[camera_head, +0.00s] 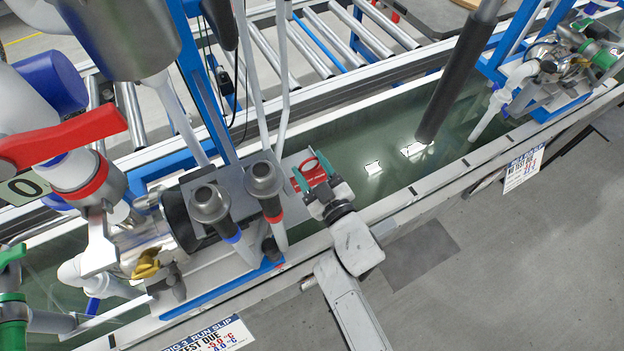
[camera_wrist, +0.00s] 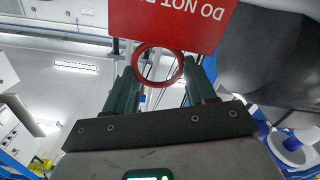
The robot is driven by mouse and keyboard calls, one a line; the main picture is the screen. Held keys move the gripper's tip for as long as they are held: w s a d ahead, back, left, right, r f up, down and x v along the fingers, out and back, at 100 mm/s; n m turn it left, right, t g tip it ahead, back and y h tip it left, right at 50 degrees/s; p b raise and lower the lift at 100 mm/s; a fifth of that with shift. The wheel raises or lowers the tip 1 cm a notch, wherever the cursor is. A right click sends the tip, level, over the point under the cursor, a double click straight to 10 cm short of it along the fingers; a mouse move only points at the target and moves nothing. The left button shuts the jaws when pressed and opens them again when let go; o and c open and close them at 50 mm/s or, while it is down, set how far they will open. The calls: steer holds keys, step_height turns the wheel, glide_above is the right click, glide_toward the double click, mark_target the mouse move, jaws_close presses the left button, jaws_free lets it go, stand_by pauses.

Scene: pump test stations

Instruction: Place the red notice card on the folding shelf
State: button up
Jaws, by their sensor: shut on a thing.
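My gripper (camera_head: 312,176) is over the water trough, beside the pump rig. It is shut on the red notice card (camera_head: 317,171), which has white lettering and a red ring. In the wrist view, the card (camera_wrist: 170,22) stands beyond the fingertips with its letters upside down. The ring (camera_wrist: 158,66) lies between the two green fingers. The card is held up, and I see nothing supporting it from below. I cannot clearly pick out the folding shelf; a grey metal plate (camera_head: 230,181) on the rig, left of the card, may be it.
Two grey nozzles (camera_head: 263,180) stand close left of my gripper. A red lever valve (camera_head: 70,140) and a large steel vessel (camera_head: 118,35) crowd the left. The trough (camera_head: 340,140) holds greenish water. A dark pole (camera_head: 455,75) rises at right. The floor at lower right is clear.

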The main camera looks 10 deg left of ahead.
mark_target(314, 176)
steer(key=shift+w+f+b, duration=0.95)
steer(key=shift+f, duration=0.3)
steer(key=f+b, duration=0.1)
steer(key=f, duration=0.2)
steer(key=shift+w+f, duration=0.1)
steer(key=shift+w, duration=0.1)
steer(key=o, duration=1.4)
steer(key=shift+c, duration=0.2)
